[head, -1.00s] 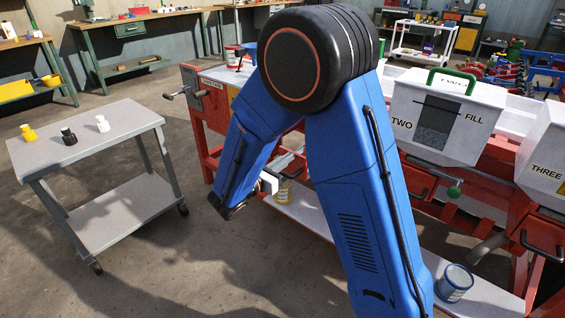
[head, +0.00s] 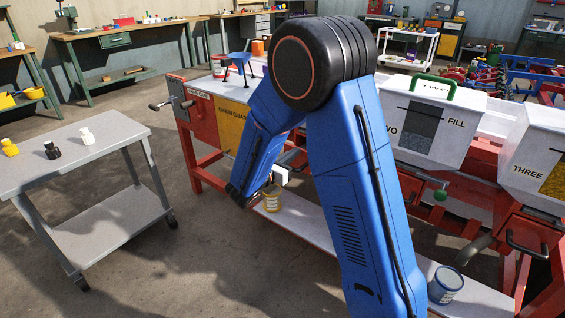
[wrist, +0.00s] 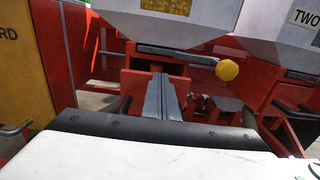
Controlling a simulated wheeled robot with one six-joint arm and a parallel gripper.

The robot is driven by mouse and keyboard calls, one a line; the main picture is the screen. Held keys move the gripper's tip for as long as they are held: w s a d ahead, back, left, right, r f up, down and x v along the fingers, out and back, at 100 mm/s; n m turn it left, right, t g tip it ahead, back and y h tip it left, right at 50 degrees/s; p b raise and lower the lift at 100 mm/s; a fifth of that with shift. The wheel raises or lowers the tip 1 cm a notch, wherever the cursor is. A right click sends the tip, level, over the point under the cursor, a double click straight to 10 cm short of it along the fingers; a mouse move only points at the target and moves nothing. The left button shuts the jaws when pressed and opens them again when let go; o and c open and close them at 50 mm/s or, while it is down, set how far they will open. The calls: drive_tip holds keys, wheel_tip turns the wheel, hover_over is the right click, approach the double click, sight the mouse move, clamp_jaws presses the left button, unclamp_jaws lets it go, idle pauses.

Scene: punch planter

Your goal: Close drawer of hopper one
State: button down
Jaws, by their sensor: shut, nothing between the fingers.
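In the wrist view, hopper one (wrist: 205,12) is a pale box at the top with a yellow-filled window, cut off by the frame. A slide handle with a yellow knob (wrist: 227,70) sits under it. Below is the red drawer (wrist: 133,88), with some yellow material visible behind its front; how far it stands out is hard to tell. My gripper (wrist: 158,80) has its grey fingers together and empty, pointing at the drawer front; contact cannot be told. In the head view, my blue arm hides hopper one and its drawer, and the fingers cannot be made out.
Hopper two (head: 425,125) with a green knob and hopper three (head: 540,160) stand to the right. A yellow can (head: 272,200) and a blue can (head: 446,285) stand on the low white shelf. A grey cart (head: 80,155) is at left, with open floor between.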

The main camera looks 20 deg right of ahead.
drive_tip(key=x, duration=0.7)
drive_tip(key=shift+w+d+r, duration=0.1)
drive_tip(key=shift+w+d, duration=0.1)
drive_tip(key=shift+r, duration=0.1)
